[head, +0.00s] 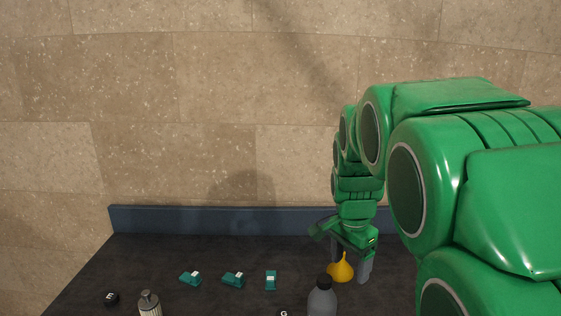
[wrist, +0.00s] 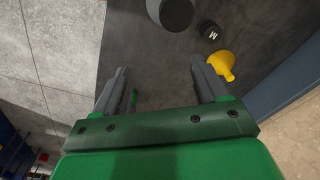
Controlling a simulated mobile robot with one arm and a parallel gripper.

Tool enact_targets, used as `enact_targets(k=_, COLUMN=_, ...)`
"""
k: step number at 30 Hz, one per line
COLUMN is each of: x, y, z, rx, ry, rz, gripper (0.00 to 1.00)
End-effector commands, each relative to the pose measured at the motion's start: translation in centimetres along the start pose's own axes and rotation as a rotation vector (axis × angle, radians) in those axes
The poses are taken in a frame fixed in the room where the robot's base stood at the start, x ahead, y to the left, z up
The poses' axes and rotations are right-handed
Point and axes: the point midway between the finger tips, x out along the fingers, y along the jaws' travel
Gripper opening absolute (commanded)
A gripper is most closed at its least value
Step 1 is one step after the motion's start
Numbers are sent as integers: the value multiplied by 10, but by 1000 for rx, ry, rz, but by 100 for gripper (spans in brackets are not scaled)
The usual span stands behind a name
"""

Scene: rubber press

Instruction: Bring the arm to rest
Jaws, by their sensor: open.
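My green arm reaches in from the right in the head view and hangs bent down over the dark table (head: 215,260). My gripper (head: 350,278) points downward at the right part of the table. In the wrist view my gripper (wrist: 160,85) has its two grey fingers spread wide apart, with nothing between them but a sliver of green near the left finger. A yellow funnel (head: 341,268) stands by the fingers in the head view. It also shows in the wrist view (wrist: 222,64), beyond the right finger.
A grey bottle (head: 322,301) with a dark cap stands at the front. Three teal clips (head: 233,279) lie mid-table. A black piece marked M (wrist: 210,31) lies near the funnel. A blue ledge (head: 200,219) runs along the back.

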Motion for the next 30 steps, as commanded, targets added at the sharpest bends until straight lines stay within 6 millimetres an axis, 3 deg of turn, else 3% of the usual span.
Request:
enact_targets(k=8, x=-19, y=50, z=28, rx=-307, ry=22, rz=-13, gripper=73)
enact_targets(k=18, x=-26, y=109, z=64, rx=-700, ry=46, rz=-14, gripper=73)
enact_targets(k=30, x=12, y=222, z=149, rx=-921, ry=-159, rz=46, gripper=73)
